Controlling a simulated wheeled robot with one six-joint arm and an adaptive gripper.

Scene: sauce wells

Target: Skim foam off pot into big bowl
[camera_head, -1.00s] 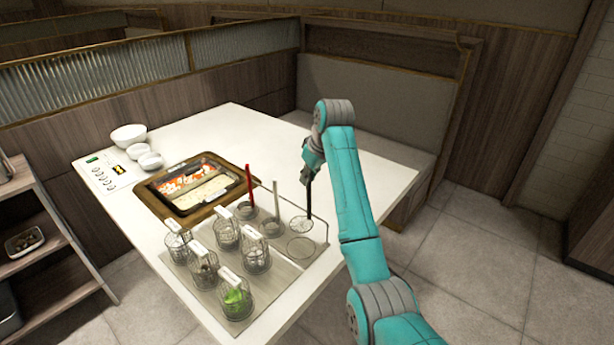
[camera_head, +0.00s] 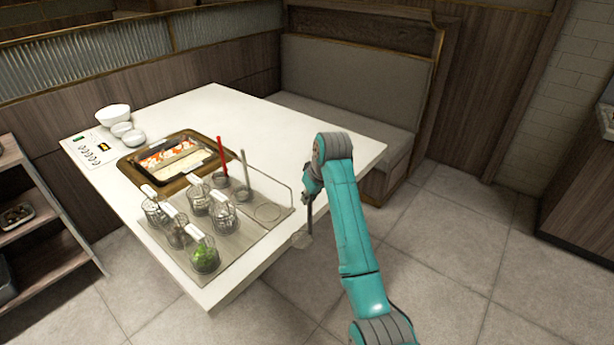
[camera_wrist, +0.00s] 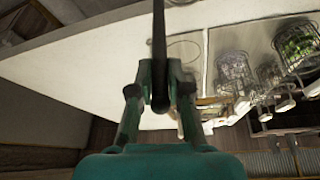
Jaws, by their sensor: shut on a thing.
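My gripper (camera_head: 313,189) is shut on the dark handle of the skimmer (camera_head: 309,215). The skimmer hangs upright with its mesh head (camera_head: 301,240) down, at or just past the table's right edge. In the wrist view the handle (camera_wrist: 159,50) runs up between the fingers (camera_wrist: 158,98). I cannot make out foam. The big bowl (camera_head: 113,115) is white and stands at the table's far left corner.
Two smaller white bowls (camera_head: 127,134) stand by the big bowl. Several wire baskets (camera_head: 197,200) and a clear-walled tray (camera_head: 262,232) stand between my gripper and the pot. A red-handled tool (camera_head: 220,157) stands upright there. The table's right part (camera_head: 300,135) is bare.

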